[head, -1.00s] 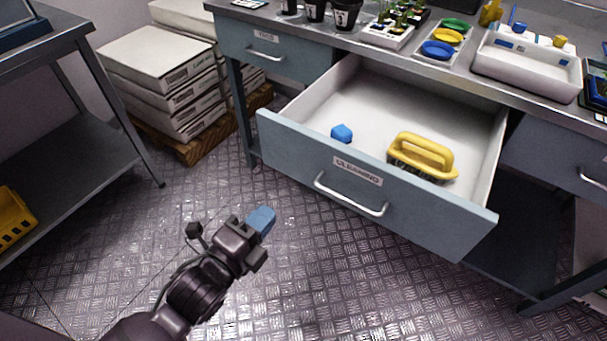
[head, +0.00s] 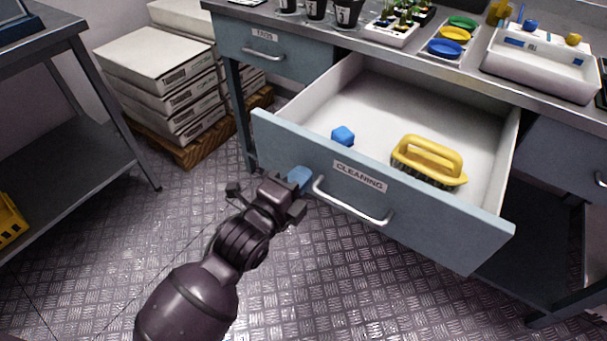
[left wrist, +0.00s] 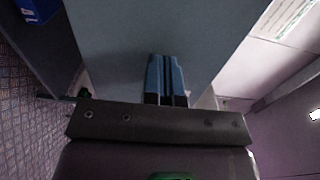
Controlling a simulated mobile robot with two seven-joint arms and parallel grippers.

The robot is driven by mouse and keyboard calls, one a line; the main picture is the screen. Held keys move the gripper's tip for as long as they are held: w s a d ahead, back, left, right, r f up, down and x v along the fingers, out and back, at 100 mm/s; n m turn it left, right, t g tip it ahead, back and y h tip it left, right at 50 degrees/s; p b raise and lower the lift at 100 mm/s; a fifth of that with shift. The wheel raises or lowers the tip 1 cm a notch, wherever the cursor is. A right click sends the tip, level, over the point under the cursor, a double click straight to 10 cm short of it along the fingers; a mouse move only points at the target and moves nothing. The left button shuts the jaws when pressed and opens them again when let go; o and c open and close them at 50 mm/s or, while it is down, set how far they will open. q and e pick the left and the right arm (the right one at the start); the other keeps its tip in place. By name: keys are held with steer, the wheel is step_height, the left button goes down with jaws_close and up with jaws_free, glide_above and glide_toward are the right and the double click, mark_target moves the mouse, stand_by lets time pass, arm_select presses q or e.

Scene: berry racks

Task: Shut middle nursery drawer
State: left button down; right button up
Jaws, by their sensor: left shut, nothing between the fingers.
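The middle drawer, labelled CLEANING, stands pulled far out; its blue-grey front (head: 430,222) faces me with a metal bar handle (head: 350,205). Inside lie a yellow-handled brush (head: 428,160) and a small blue block (head: 343,136). My left gripper (head: 300,178) is shut and empty, its blue fingertips at the drawer front just left of the handle. In the left wrist view the shut fingers (left wrist: 166,80) point at the flat drawer front (left wrist: 150,25); I cannot tell whether they touch it. My right gripper is not in view.
The bench top above carries black pots (head: 347,12), a tray of coloured dishes (head: 450,40) and a white basin (head: 540,65). A shut TAGS drawer (head: 275,52) is to the left. Stacked boxes (head: 155,70) sit on a pallet, and a metal shelf (head: 70,170) stands at far left.

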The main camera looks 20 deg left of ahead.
arm_select(q)
steer(key=shift+w+d, duration=0.1)
steer(key=shift+w, duration=0.2)
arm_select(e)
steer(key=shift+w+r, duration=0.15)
arm_select(q)
steer(key=shift+w, duration=0.1)
